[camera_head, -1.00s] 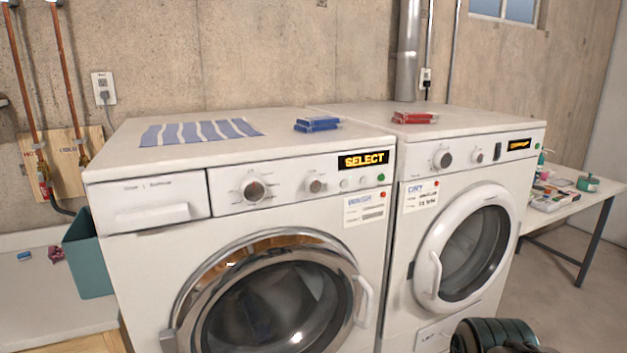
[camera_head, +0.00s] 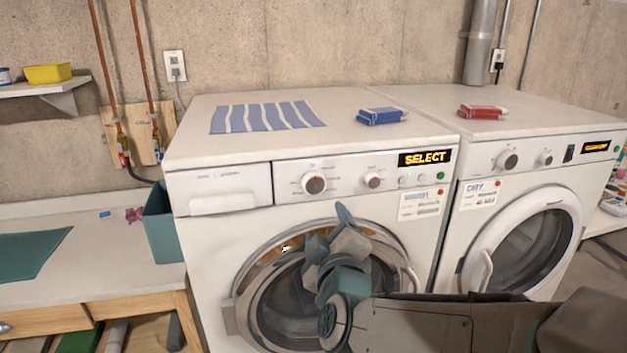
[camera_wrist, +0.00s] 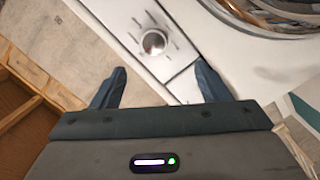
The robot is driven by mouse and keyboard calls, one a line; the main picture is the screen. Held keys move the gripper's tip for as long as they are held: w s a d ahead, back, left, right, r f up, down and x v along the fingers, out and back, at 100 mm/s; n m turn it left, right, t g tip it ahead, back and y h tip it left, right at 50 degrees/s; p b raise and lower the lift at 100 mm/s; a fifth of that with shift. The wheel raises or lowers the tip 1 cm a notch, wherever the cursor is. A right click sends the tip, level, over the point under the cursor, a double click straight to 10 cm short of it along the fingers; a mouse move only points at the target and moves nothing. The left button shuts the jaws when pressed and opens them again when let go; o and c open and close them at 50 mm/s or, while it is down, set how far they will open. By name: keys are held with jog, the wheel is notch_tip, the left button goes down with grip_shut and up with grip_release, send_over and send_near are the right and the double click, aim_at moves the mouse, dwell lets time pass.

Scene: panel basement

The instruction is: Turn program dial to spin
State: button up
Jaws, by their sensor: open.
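The washer (camera_head: 215,240) has a large silver program dial (camera_head: 314,184) on its front panel, with a smaller knob (camera_head: 373,180) to its right. The display (camera_head: 425,158) reads SELECT. My gripper (camera_head: 343,222) is in front of the washer door, below the dial and apart from it in the head view. In the wrist view my gripper (camera_wrist: 160,88) is open and empty, its two fingers spread. A round silver knob (camera_wrist: 153,41) on the white panel shows beyond and between the fingertips. The dial's printed marks are too small to read.
A dryer (camera_head: 480,240) with a similar panel stands to the right. A striped blue cloth (camera_head: 265,117), blue packets (camera_head: 382,116) and red packets (camera_head: 482,111) lie on top of the machines.

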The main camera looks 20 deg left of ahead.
aim_at(314, 186)
jog(key=shift+t, duration=0.4)
jog(key=p+x, duration=0.1)
jog(key=x, duration=0.3)
jog(key=p+x, duration=0.1)
jog(key=x, duration=0.4)
jog(key=a+r+p+x, duration=0.1)
jog(key=x, duration=0.3)
jog(key=shift+w, duration=0.15)
jog(key=c, duration=1)
